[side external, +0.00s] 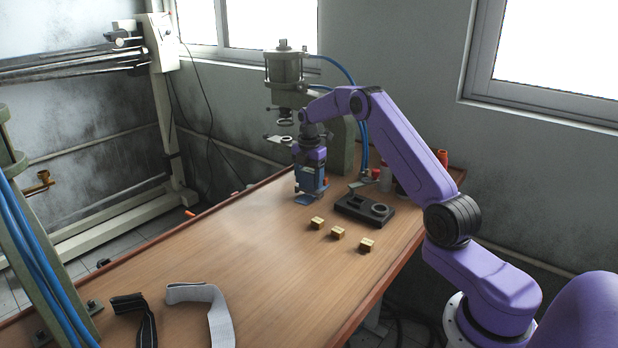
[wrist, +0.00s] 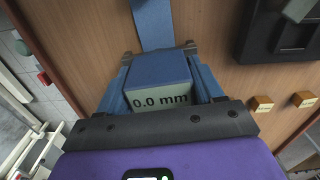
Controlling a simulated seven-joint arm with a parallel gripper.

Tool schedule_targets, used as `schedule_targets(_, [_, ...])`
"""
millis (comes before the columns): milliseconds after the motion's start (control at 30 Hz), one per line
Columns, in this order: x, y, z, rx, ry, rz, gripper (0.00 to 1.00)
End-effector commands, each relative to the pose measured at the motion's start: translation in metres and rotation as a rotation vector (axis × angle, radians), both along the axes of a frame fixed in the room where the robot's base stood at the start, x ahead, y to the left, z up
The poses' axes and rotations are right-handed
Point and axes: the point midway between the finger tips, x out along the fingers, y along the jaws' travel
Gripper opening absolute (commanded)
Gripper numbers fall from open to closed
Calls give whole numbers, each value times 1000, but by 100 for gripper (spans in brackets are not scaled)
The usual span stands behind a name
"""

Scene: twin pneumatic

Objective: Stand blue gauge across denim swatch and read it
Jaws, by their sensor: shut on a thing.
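My gripper (side external: 310,168) is shut on the blue gauge (side external: 313,184), low over the far part of the table. In the wrist view my gripper (wrist: 160,52) has its fingers on both sides of the gauge (wrist: 158,72), whose display reads 0.0 mm. The denim swatch (side external: 305,200) is a flat blue strip on the table at the gauge's foot. It also shows in the wrist view (wrist: 153,22), running away beyond the gauge. The gauge's lower end is hidden, so I cannot tell whether it touches the swatch or the table.
A black fixture with a ring (side external: 350,208) lies right of the gauge. Three brass blocks (side external: 337,232) sit in front of it. A pneumatic press (side external: 285,70) stands behind. A black strap (side external: 135,312) and a grey strap (side external: 200,293) lie near the front. The table's left middle is clear.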

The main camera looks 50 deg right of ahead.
Motion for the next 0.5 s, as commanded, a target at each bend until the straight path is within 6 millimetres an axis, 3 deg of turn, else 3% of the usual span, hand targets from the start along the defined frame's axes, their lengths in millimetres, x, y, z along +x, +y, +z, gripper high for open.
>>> schedule_targets(500, [0, 0, -5, 0, -1, 0, 25])
